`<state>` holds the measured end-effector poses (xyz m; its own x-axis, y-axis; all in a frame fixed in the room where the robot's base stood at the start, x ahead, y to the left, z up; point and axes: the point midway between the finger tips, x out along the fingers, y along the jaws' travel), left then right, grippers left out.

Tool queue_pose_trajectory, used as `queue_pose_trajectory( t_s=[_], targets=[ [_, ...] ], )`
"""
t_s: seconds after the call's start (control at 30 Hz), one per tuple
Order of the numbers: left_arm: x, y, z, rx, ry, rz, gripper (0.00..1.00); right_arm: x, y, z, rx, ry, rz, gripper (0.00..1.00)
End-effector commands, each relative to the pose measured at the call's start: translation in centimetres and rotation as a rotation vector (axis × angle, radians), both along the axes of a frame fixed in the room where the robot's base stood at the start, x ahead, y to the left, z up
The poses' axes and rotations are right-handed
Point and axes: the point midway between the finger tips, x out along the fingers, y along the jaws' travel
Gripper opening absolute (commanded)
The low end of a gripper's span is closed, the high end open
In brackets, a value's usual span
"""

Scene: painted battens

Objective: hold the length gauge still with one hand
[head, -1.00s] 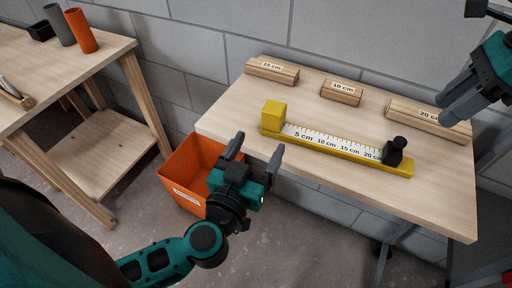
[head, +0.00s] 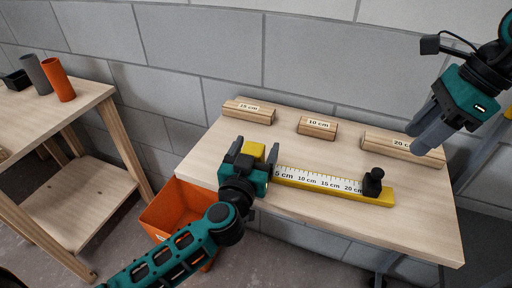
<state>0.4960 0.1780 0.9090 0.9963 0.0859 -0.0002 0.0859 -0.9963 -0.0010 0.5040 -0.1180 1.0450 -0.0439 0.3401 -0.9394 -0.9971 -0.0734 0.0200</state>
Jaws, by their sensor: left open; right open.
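The yellow length gauge (head: 372,195) lies on the right-hand table, with a white scale marked 5 to 20 cm, a black stop knob (head: 373,182) at its right end and a yellow end block (head: 255,150) at its left end. My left gripper (head: 254,157) is open at the left end, its two fingers on either side of the end block. Whether the fingers touch the block I cannot tell. The gripper hides part of the gauge's left end. My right gripper (head: 428,122) is open and empty, above the table's right side near the 20 cm batten.
Wooden battens labelled 15 cm (head: 248,112), 10 cm (head: 317,127) and 20 cm (head: 404,149) lie along the back of the table (head: 330,232). An orange bin (head: 168,214) stands left of it. A second table (head: 75,108) at left holds grey and orange cups.

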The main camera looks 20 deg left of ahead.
Motion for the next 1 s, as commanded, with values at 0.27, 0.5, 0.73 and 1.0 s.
queue_pose_trajectory(
  t_s=[0.27,0.5,0.73,1.0],
  targets=[
    [0.59,0.06,0.00,-0.001,0.000,0.000,0.78,0.00,0.00,0.00,0.000,0.000,0.000,0.43],
    [0.57,0.07,0.00,-0.001,0.000,0.000,0.65,0.00,0.00,0.00,0.000,0.000,0.000,0.43],
    [0.56,0.07,0.00,-0.001,0.000,0.000,0.43,0.00,0.00,0.00,0.000,0.000,0.000,0.43],
    [0.55,0.08,0.00,0.000,0.000,0.001,0.17,0.00,0.00,0.00,0.000,0.000,0.000,0.43]
  ],
)
